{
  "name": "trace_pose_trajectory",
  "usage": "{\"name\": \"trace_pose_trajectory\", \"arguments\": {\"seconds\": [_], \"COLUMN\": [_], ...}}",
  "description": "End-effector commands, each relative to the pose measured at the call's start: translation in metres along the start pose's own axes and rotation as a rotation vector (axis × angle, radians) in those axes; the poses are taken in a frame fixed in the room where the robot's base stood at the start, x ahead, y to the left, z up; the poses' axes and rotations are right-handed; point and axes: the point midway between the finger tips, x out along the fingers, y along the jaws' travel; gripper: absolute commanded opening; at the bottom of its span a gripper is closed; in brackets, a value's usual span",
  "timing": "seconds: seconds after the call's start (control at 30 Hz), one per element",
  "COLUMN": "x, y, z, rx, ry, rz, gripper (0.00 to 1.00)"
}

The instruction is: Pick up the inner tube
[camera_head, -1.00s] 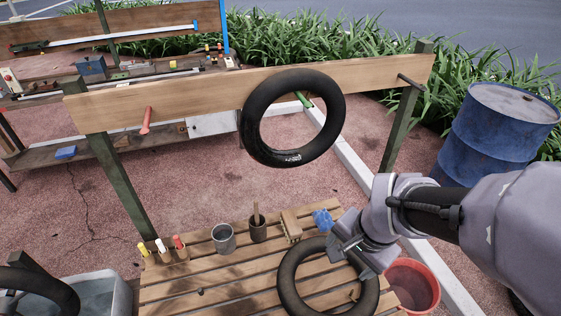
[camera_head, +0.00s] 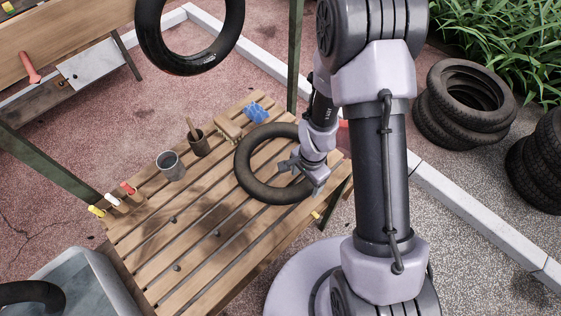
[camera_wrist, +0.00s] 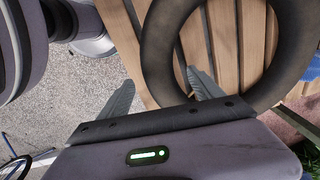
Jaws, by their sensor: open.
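A black inner tube (camera_head: 243,170) lies flat on the slatted wooden table in the head view. Its right side is partly hidden behind my gripper (camera_head: 298,178). In the wrist view the same inner tube (camera_wrist: 159,50) fills the upper middle. My gripper (camera_wrist: 160,92) is open there, with its left finger outside the ring and its right finger over the hole. The tube's band passes between the two fingers in that view. I cannot tell whether the fingers touch it or how far down they reach. Another black tube (camera_head: 151,45) hangs at the top of the head view.
The slatted table (camera_head: 190,245) carries a grey cup (camera_head: 171,167), a dark pot (camera_head: 200,146), a brush (camera_head: 228,128), a blue cloth (camera_head: 256,112) and markers. A water tub (camera_head: 108,285) stands at lower left. Stacked tires (camera_head: 465,100) stand at right.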

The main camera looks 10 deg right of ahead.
Motion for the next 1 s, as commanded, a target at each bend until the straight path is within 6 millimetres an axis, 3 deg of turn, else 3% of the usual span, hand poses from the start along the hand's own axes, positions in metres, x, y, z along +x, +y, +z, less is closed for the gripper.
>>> {"name": "trace_pose_trajectory", "arguments": {"seconds": [0.17, 0.4, 0.7, 1.0], "x": [0.042, 0.042, 0.041, 0.037], "y": [0.001, 0.001, 0.001, 0.0], "z": [-0.002, -0.002, -0.002, -0.003], "rx": [0.001, 0.001, 0.001, 0.0], "ry": [-0.001, -0.001, -0.001, 0.0], "rz": [0.002, 0.001, 0.001, 0.0], "gripper": [0.75, 0.73, 0.15, 0.15]}}
